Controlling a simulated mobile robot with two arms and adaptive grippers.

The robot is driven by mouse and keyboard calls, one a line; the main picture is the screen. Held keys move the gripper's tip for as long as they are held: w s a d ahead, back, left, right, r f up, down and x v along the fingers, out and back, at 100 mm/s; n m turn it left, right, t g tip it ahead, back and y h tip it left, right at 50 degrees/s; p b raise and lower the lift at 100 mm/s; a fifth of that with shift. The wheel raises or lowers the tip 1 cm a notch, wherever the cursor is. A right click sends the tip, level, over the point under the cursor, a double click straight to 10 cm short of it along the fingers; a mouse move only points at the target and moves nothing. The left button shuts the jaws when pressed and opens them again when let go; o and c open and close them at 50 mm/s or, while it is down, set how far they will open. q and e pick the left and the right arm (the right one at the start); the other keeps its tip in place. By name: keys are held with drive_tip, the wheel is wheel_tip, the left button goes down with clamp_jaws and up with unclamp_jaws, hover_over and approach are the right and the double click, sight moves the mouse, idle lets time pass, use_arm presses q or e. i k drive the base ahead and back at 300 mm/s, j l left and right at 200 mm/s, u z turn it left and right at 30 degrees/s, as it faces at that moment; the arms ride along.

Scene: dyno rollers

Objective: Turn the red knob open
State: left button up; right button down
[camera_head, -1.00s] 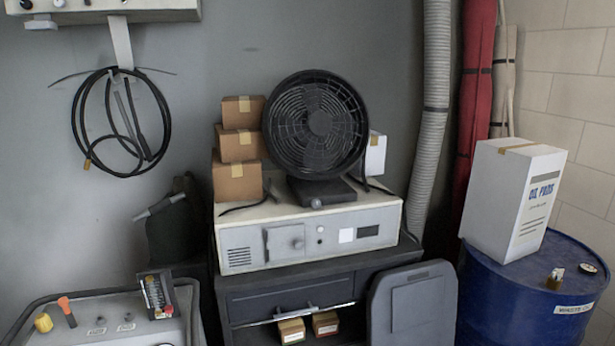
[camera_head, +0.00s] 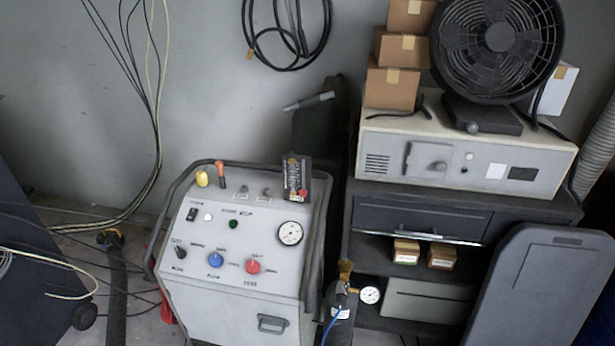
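The red knob (camera_head: 253,266) is on the sloped front panel of a grey machine (camera_head: 228,303), left of the picture's middle. A blue knob (camera_head: 215,259) is to its left and a black knob (camera_head: 180,252) further left. A white round gauge (camera_head: 290,233) is above and right of the red knob. The knob is too small to tell its exact turn. Neither of my grippers shows in the view, and nothing touches the knob.
A dark cabinet (camera_head: 419,216) with a grey unit and a fan (camera_head: 497,40) stands right of the machine. A gas bottle (camera_head: 341,305) with a gauge stands between them. Cables (camera_head: 128,272) and a dark hose lie on the floor at left.

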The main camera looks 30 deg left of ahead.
sight(252, 266)
drive_tip(key=k+j, duration=0.1)
drive_tip(key=j, duration=0.25)
drive_tip(key=k+j+z, duration=0.1)
drive_tip(key=j, duration=0.3)
drive_tip(key=k+j, duration=0.1)
drive_tip(key=j, duration=0.25)
drive_tip(key=k+j, duration=0.1)
drive_tip(key=j, duration=0.25)
drive_tip(key=k+j+z, duration=0.1)
drive_tip(key=j, duration=0.3)
